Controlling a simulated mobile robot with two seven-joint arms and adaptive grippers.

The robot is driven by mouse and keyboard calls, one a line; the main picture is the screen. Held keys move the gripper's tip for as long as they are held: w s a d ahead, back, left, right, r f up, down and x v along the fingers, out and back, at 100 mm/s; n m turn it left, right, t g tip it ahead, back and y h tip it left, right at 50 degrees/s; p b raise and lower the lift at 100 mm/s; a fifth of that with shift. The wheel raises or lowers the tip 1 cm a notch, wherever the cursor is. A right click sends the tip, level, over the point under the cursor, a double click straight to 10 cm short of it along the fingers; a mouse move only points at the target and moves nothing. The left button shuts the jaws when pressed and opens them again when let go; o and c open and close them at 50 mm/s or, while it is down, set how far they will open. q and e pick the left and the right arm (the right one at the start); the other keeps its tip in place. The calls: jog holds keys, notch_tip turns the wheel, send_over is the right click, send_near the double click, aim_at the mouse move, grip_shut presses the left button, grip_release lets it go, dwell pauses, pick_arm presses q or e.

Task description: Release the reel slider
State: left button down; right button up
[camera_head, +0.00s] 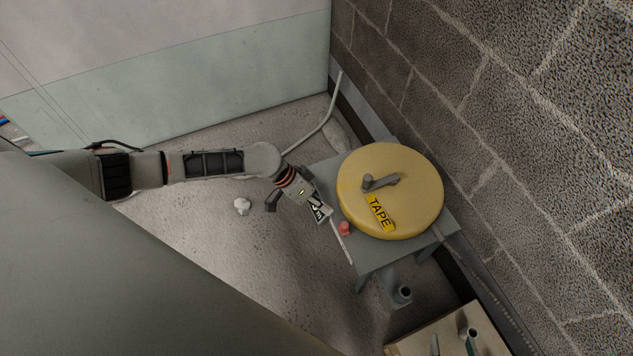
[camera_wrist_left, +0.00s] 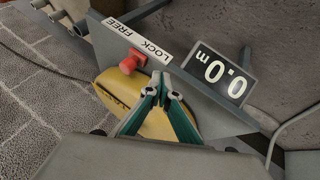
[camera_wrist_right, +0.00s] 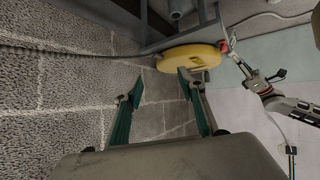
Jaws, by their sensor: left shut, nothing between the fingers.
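The red slider knob (camera_wrist_left: 131,61) sits beside a white label strip (camera_wrist_left: 140,42) marked LOCK and FREE, nearer the LOCK word. The knob also shows in the head view (camera_head: 344,229), at the bench's near left edge by the yellow tape reel (camera_head: 412,205). My left gripper (camera_wrist_left: 165,86) is shut and empty, its tips just beside the knob, apart from it in the picture; whether they touch cannot be told. In the head view it (camera_head: 325,208) is partly hidden by the wrist. My right gripper (camera_wrist_right: 160,90) is open and empty, seen only in its own wrist view.
A display reading 0.0 m (camera_wrist_left: 220,77) stands close to the left fingers. The grey bench (camera_head: 378,262) stands against a block wall (camera_head: 520,130). A pipe (camera_head: 402,292) and a wooden board (camera_head: 430,340) are at lower right. Floor left of the bench is mostly clear.

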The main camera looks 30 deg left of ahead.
aim_at(343, 227)
pick_arm(q)
jog(key=s+d, duration=0.1)
jog(key=d, duration=0.1)
jog(key=s+d+p, duration=0.1)
jog(key=d, duration=0.1)
jog(key=s+d+r+p, duration=0.1)
jog(key=d, duration=0.1)
jog(key=shift+d, duration=0.1)
jog(key=shift+s+d+f, duration=0.4)
jog(key=shift+s+d, duration=0.1)
jog(key=shift+s, duration=0.15)
pick_arm(e)
jog(key=shift+d+r, duration=0.15)
jog(key=shift+d, duration=0.35)
jog(key=shift+w+r, duration=0.1)
jog(key=shift+r, duration=0.05)
